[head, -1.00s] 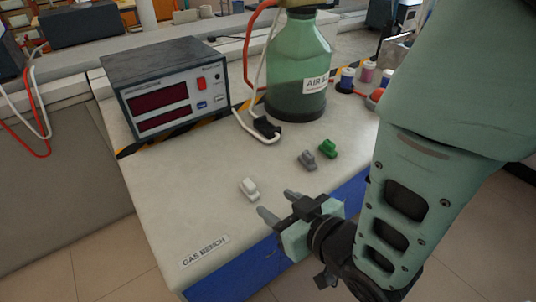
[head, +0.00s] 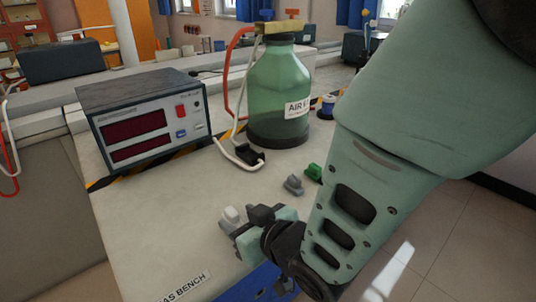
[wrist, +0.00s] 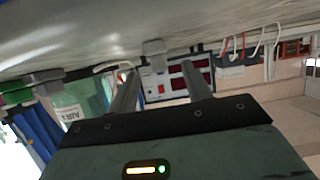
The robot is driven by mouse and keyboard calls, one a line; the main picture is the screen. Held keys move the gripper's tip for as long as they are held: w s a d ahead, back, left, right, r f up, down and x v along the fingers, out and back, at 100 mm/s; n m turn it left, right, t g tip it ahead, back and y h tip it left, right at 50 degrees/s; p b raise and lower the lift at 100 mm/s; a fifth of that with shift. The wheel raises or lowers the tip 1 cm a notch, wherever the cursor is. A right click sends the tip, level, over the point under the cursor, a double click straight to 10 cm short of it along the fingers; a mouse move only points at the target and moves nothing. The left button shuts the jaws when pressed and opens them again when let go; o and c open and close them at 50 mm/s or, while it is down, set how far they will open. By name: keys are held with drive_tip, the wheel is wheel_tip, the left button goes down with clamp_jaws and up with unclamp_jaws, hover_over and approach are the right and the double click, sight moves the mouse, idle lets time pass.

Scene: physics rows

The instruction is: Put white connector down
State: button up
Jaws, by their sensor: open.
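The white connector (head: 231,215) stands on the pale bench top near its front edge, beside the fingertips of my gripper (head: 240,220). In the wrist view, which is upside down, the white connector (wrist: 154,47) shows just beyond the fingertips, roughly in line with the gap between them. My gripper (wrist: 160,70) is open, with nothing held between its fingers. In the head view its fingers partly cover the connector's lower part, so I cannot tell whether they touch it.
A grey connector (head: 293,185) and a green connector (head: 314,172) stand to the right. A black-cased meter (head: 145,120), a cable plug (head: 245,155) and a green air bottle (head: 279,95) stand behind. The left part of the bench top (head: 150,215) is clear.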

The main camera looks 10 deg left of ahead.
sight(236, 216)
drive_tip(key=x, duration=0.4)
drive_tip(key=shift+w+a+f, duration=0.1)
drive_tip(key=shift+a+f, duration=0.05)
drive_tip(key=shift+f, duration=0.1)
drive_tip(key=shift+c, duration=0.3)
clamp_jaws()
